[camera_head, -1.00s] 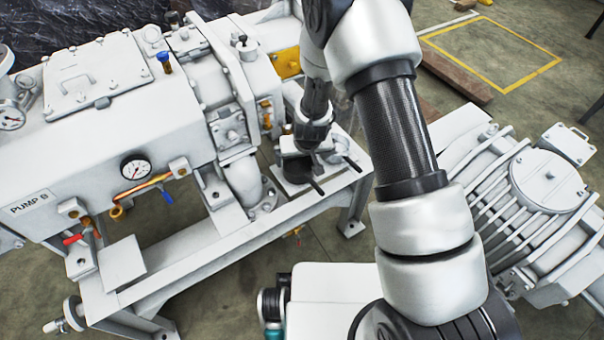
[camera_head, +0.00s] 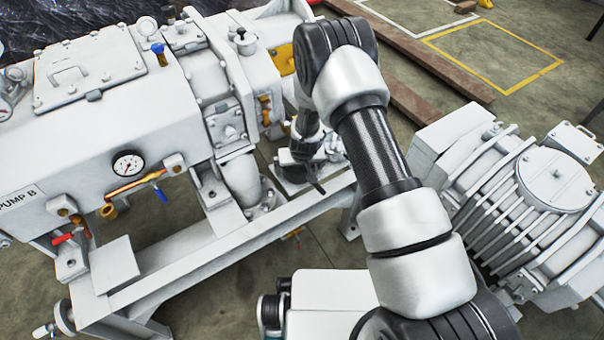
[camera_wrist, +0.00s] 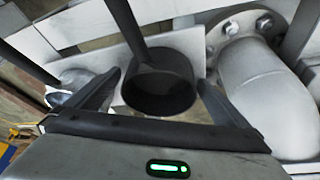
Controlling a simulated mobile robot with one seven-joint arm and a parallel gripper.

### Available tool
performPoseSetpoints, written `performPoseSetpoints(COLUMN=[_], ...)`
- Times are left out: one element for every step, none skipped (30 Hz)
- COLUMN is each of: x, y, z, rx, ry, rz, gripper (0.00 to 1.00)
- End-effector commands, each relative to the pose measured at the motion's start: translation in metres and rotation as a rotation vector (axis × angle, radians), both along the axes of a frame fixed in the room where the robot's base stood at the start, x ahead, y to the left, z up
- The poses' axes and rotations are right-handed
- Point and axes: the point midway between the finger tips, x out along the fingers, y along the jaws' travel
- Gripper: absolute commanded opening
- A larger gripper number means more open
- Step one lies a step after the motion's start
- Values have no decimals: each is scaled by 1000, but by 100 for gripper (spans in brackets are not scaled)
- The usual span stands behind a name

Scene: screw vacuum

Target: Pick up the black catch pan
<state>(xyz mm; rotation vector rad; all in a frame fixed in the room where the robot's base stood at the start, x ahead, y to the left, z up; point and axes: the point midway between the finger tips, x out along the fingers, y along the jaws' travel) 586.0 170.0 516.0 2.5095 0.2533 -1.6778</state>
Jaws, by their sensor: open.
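The black catch pan (camera_wrist: 160,92) is a round, open-topped dark cup in the wrist view, with a long dark handle (camera_wrist: 124,22) running up and away from it. In the head view the pan (camera_head: 292,172) is a small dark shape on the pump frame's end plate, partly hidden by my arm. My gripper (camera_wrist: 160,80) is open, with one finger to the left of the pan and the other to the right. Both fingers look apart from the pan, and I cannot tell their height over it. In the head view my gripper is just above the pan.
A white flanged pipe elbow (camera_wrist: 262,85) stands close to the right finger. Another dark rod (camera_wrist: 30,60) lies at the wrist view's left. The white Pump B (camera_head: 120,120) fills the head view's left, and a white finned motor (camera_head: 535,195) stands at right.

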Motion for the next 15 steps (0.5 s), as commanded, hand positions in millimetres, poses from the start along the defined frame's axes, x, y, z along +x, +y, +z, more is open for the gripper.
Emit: performPoseSetpoints(x=[1, 1, 1, 1, 0, 0, 0, 0, 0, 0, 0, 0, 0, 0, 1], y=[0, 0, 0, 0, 0, 0, 0, 0, 0, 0, 0, 0, 0, 0, 0], z=[0, 0, 0, 0, 0, 0, 0, 0, 0, 0, 0, 0, 0, 0, 0], rx=[0, 0, 0, 0, 0, 0, 0, 0, 0, 0, 0, 0, 0, 0, 0], ry=[-1, -1, -1, -1, -1, 0, 0, 0, 0, 0, 0, 0, 0, 0, -1], rz=[0, 0, 0, 0, 0, 0, 0, 0, 0, 0, 0, 0, 0, 0, 0], gripper=[100, 100, 100, 100, 100, 100, 95, 90, 83, 78, 73, 66, 61, 56, 55])
